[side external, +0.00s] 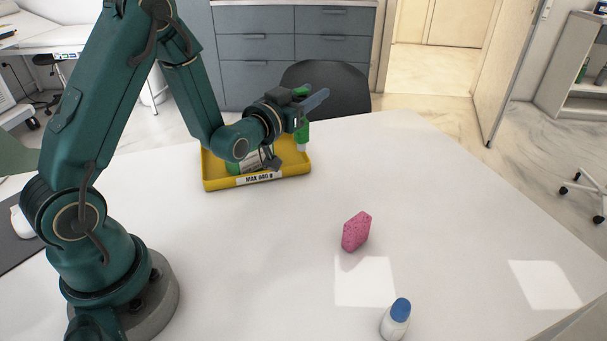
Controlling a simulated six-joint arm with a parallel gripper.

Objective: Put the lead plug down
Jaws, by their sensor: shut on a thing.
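My gripper (312,103) is above the right end of a yellow tray, its jaws shut on an upright green thing with a white lower end, which I take to be the lead plug (302,134). The jaws hide its middle; green shows above and below them. Its lower end overlaps the tray's right end in the picture, and I cannot tell whether it touches the tray. The yellow tray (217,184) has a label reading "MAX 640 g" and holds a green and white item (245,162) and a small dark item (271,161), both partly hidden by my arm.
A pink sponge-like block (356,231) stands at the middle right of the white table (460,200). A white bottle with a blue cap (396,320) stands near the front. The table between tray and block is clear. A dark chair (335,85) is behind the table.

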